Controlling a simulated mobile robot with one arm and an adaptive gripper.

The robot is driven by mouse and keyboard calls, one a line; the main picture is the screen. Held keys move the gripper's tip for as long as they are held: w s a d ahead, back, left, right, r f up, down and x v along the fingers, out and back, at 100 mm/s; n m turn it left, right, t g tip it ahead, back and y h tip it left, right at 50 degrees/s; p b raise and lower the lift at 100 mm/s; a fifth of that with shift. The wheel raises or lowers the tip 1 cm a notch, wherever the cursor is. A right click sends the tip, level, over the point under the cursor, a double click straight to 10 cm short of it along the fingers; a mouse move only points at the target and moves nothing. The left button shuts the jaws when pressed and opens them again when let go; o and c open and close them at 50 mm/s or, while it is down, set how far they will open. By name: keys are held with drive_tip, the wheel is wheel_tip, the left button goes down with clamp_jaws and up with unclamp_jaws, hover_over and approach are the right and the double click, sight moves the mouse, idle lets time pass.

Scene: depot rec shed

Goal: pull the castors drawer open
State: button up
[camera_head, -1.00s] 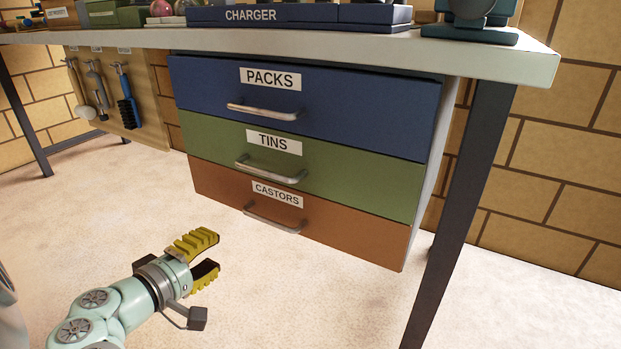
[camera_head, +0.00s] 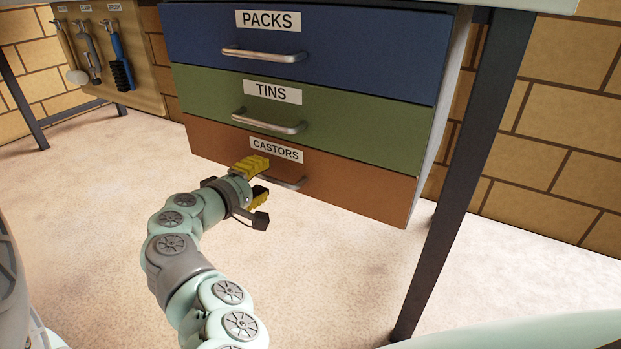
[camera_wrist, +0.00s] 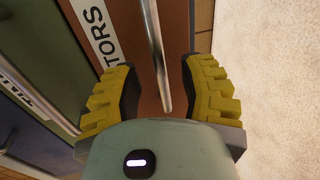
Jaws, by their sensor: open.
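The castors drawer (camera_head: 350,187) is the orange-brown bottom drawer under the bench, and it looks shut. Its metal bar handle (camera_head: 291,184) is partly hidden behind my gripper (camera_head: 258,180) in the head view. In the wrist view the handle (camera_wrist: 158,55) runs down between the two yellow fingers of my open gripper (camera_wrist: 158,92). The fingers stand on either side of the bar, with space visible on both sides. I cannot tell how deep the bar sits between them. The castors label (camera_wrist: 97,28) shows beside the handle.
The green tins drawer (camera_head: 350,128) and blue packs drawer (camera_head: 370,55) are above, both with bar handles. A dark bench leg (camera_head: 462,170) stands to the right. A tool board (camera_head: 135,65) hangs at the left. The pale floor (camera_head: 330,270) in front is clear.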

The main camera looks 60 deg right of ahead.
drive_tip(key=shift+x, duration=0.75)
drive_tip(key=shift+s, duration=0.1)
drive_tip(key=shift+c, duration=0.2)
clamp_jaws()
